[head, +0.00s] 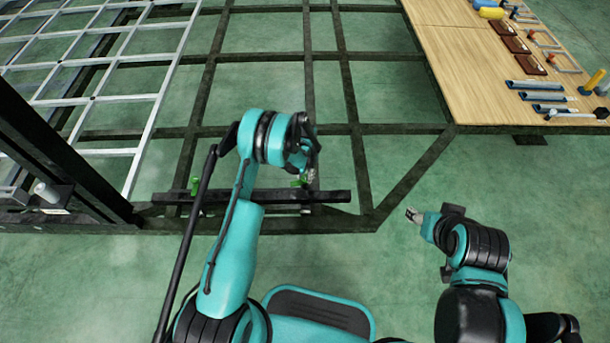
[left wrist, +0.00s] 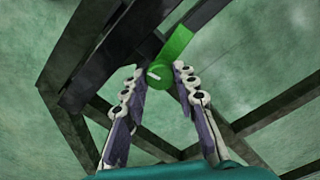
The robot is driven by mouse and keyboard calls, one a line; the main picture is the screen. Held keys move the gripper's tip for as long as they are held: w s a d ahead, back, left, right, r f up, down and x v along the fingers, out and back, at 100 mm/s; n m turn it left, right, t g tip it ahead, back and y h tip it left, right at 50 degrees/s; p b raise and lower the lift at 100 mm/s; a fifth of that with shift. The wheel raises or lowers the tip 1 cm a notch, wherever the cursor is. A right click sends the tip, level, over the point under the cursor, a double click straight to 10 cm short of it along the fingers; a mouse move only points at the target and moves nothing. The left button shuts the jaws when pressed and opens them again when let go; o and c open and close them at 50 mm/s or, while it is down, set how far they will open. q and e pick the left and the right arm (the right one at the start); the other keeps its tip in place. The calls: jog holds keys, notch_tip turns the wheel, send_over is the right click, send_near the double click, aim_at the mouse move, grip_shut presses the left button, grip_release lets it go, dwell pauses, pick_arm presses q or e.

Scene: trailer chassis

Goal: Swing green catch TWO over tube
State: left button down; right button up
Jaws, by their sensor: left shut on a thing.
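A green catch (head: 299,183) sits on the dark tube (head: 250,197) at the front of the chassis, near the tube's right part. My left gripper (head: 309,175) is at this catch, mostly hidden behind its own wrist. In the left wrist view, its fingers (left wrist: 156,84) are shut on the round end of the green catch (left wrist: 177,44), whose arm slants up to the right beside the dark tube. A second green catch (head: 195,186) stands upright on the tube further left. No number shows on either catch. My right gripper (head: 412,215) is clear of the chassis; its fingers are too small to judge.
The dark chassis frame (head: 350,129) spreads behind the tube, with a pale grid (head: 157,97) at left. A dark post (head: 60,150) slants at far left. A wooden bench (head: 480,90) with tools stands at upper right. Green floor is free around my right gripper.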

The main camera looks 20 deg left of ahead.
pick_arm(q)
jog(key=n, duration=0.4)
jog(key=shift+n, duration=0.3)
jog(key=n, duration=0.3)
jog(key=shift+n, duration=0.4)
jog(key=n, duration=0.3)
jog(key=shift+n, duration=2)
jog(key=c, duration=1.2)
grip_release()
